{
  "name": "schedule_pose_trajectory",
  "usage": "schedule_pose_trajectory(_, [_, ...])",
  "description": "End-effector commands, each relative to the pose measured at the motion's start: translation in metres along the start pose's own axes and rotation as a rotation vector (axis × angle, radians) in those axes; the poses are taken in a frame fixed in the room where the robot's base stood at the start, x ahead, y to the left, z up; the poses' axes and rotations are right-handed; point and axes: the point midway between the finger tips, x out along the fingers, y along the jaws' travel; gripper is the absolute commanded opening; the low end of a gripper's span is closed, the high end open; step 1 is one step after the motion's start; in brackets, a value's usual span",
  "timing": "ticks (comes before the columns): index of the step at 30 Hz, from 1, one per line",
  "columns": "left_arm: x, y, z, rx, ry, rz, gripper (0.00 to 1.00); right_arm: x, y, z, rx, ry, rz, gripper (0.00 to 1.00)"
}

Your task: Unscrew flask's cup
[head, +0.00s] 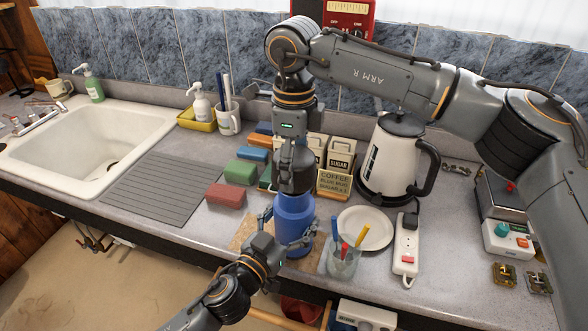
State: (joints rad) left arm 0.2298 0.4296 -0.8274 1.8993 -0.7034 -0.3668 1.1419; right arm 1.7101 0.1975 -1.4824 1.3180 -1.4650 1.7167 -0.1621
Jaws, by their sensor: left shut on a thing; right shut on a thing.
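The blue flask (293,211) stands upright near the counter's front edge, on a tan patch (243,236). My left gripper (292,233) comes in from the front left and is shut on the flask's body, its fingers around the lower part. My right gripper (294,184) points straight down from above and is shut on the flask's top end, where the cup sits. The gripper hides most of the cup, so I cannot tell whether it is loose.
A glass with coloured pens (344,262) and a white plate (366,228) stand close right of the flask. The drainboard (165,188) at left is clear.

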Motion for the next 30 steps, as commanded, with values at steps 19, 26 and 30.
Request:
schedule_pose_trajectory(19, [-0.010,0.000,0.002,-0.001,-0.003,0.000,1.00,0.000,0.000,0.000,0.000,0.000,-0.001,0.41])
schedule_pose_trajectory(26, [-0.050,0.000,0.003,-0.003,-0.006,-0.001,1.00,0.000,0.000,0.000,0.000,0.000,-0.001,0.40])
schedule_pose_trajectory(30, [-0.076,0.000,0.003,-0.003,-0.005,-0.002,1.00,0.000,0.000,0.000,0.000,0.000,-0.001,0.40])
